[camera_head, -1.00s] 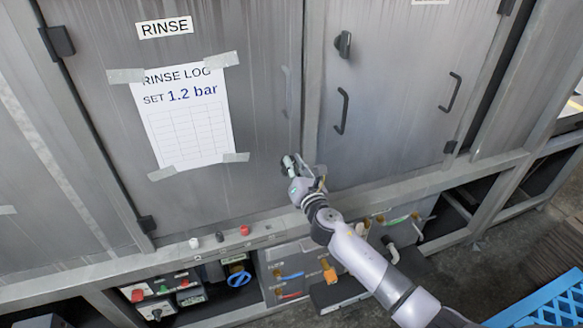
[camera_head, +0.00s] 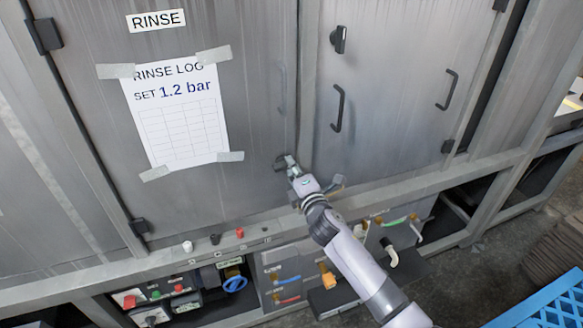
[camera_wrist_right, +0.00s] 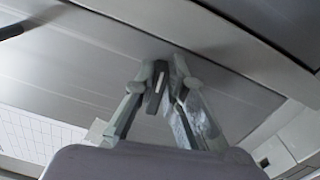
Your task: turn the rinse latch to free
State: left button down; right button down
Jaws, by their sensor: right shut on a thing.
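The rinse latch (camera_wrist_right: 157,88) is a small dark lever with a pale mark on its face, on the grey rinse door (camera_head: 250,60) near its lower right edge. In the head view my gripper mostly covers it. My right gripper (camera_head: 284,163) is at that spot, shut on the latch. In the right wrist view, the gripper's two fingers (camera_wrist_right: 168,78) close in around the lever against the door. The exact angle of the latch is hard to read. My left gripper is not in view.
A taped log sheet (camera_head: 182,118) hangs under the RINSE label (camera_head: 156,20). The neighbouring door has a similar black latch (camera_head: 339,40) and a bar handle (camera_head: 338,108). Below runs a ledge with coloured buttons (camera_head: 239,233). A blue crate (camera_head: 555,308) stands at lower right.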

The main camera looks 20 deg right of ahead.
jog(key=shift+f+m, duration=0.15)
jog(key=shift+m, duration=0.75)
jog(key=c, duration=1.6)
grip_release()
jog(key=shift+c, duration=0.2)
jog(key=s, duration=1.2)
jog(key=shift+d, duration=0.25)
